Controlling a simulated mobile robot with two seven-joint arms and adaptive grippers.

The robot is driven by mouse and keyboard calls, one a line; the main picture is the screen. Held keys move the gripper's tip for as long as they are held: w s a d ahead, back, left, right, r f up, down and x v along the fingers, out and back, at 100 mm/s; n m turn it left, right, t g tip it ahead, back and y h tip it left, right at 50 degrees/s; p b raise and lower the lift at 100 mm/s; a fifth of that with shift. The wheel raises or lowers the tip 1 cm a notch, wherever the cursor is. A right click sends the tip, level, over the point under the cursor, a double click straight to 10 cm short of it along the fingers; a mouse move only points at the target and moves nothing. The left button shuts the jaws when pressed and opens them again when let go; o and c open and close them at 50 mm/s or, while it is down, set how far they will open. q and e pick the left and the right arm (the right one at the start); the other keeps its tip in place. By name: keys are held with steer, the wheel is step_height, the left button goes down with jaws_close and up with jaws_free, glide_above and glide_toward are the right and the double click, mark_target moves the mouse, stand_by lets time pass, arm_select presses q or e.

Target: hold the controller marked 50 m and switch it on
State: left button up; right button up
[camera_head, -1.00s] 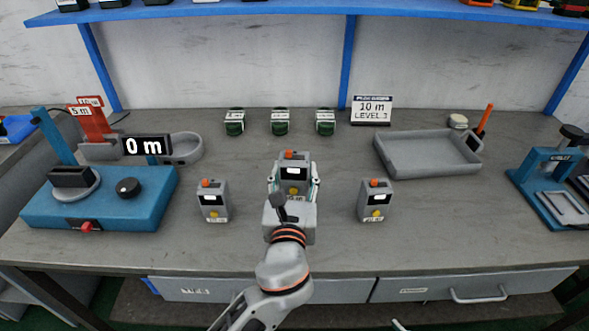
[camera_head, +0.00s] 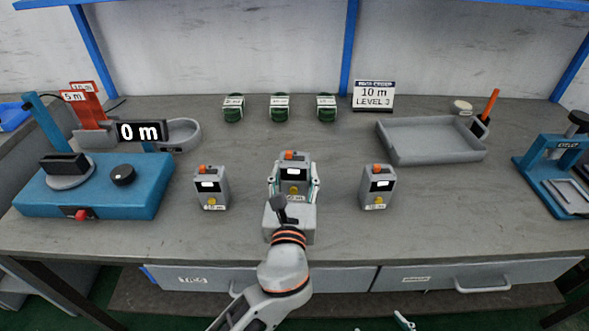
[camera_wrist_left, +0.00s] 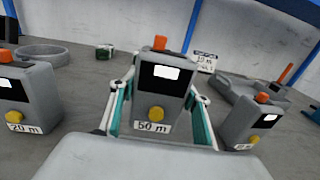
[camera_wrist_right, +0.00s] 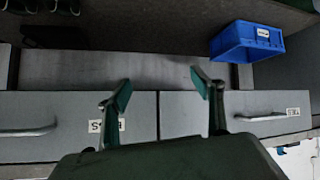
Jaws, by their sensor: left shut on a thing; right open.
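The controller marked 50 m (camera_wrist_left: 162,87) is a grey upright box with an orange top knob, a dark face with a white lit patch, and a yellow button. It also shows in the head view (camera_head: 294,171), in the middle of the bench. My left gripper (camera_head: 293,187) is shut on it, one finger on each side; the fingers show in the left wrist view (camera_wrist_left: 160,108). My right gripper (camera_wrist_right: 163,90) is open and empty, in front of the drawers below the bench top. Similar controllers stand to the left (camera_head: 211,187) and right (camera_head: 377,187); the left one reads 20 m (camera_wrist_left: 28,97).
A blue station (camera_head: 95,187) with a 0 m display (camera_head: 142,131) stands at left. Several green-dark round parts (camera_head: 280,107) and a sign reading 10 m LEVEL 3 (camera_head: 373,96) are behind. A grey tray (camera_head: 430,141) is at right. A blue bin (camera_wrist_right: 246,42) shows below.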

mark_target(294, 197)
arm_select(q)
steer(key=shift+f+b, duration=0.6)
steer(key=shift+f, duration=0.9)
steer(key=shift+f+b, duration=0.45)
steer(key=shift+f, duration=0.45)
steer(key=shift+f, duration=0.2)
